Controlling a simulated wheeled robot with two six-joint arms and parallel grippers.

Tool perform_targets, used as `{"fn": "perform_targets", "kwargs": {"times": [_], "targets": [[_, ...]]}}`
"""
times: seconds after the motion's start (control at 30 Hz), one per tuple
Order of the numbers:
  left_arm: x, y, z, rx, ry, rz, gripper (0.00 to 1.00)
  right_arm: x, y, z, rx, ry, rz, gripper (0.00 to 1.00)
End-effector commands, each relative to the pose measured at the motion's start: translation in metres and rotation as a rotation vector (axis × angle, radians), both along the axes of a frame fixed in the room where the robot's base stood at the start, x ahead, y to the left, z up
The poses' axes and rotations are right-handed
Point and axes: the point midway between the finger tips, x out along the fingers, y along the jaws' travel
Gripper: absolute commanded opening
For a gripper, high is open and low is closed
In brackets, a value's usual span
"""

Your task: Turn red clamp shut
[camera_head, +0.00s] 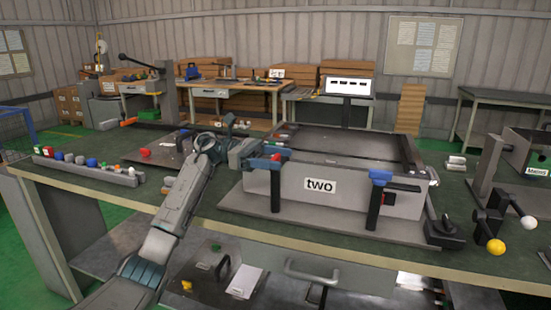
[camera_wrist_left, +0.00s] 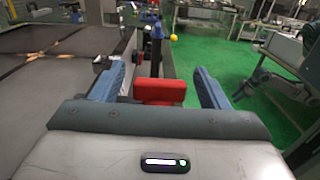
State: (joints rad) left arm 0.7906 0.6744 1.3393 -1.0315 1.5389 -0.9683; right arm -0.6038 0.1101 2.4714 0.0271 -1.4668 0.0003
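The grey box labelled "two" (camera_head: 330,189) sits on the workbench with two black clamps on its front wall. The left clamp has a red handle (camera_head: 277,156) at the box's top edge, partly hidden by my gripper. In the left wrist view the red handle (camera_wrist_left: 160,91) lies between my two blue fingers, with a gap on each side. My left gripper (camera_head: 264,161) is open around it and does not appear to grip it. The other clamp has a blue handle (camera_head: 380,176) on the right of the front wall.
A lever with a yellow ball (camera_head: 496,247) and a white ball (camera_head: 528,222) stands right of the box. A grey rack of coloured knobs (camera_head: 90,171) lies at the left. Below the bench top is a drawer handle (camera_head: 312,274). A dark panel (camera_head: 165,150) lies behind my left arm.

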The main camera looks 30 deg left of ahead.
Motion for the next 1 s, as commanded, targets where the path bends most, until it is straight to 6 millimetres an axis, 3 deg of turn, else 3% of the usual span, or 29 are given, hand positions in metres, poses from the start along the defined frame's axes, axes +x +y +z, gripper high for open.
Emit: {"fn": "perform_targets", "kwargs": {"times": [0.27,0.7,1.0], "targets": [[-0.002,0.013,0.000,0.001,0.000,0.003,0.69,0.002,0.001,-0.002,0.005,-0.010,0.001,0.36],[-0.019,0.092,-0.001,-0.001,0.000,0.002,0.69,0.010,0.011,-0.016,0.054,-0.098,0.009,0.36],[-0.023,0.106,0.000,0.000,0.000,0.000,0.69,0.011,0.013,-0.016,0.062,-0.115,0.009,0.36]]}}
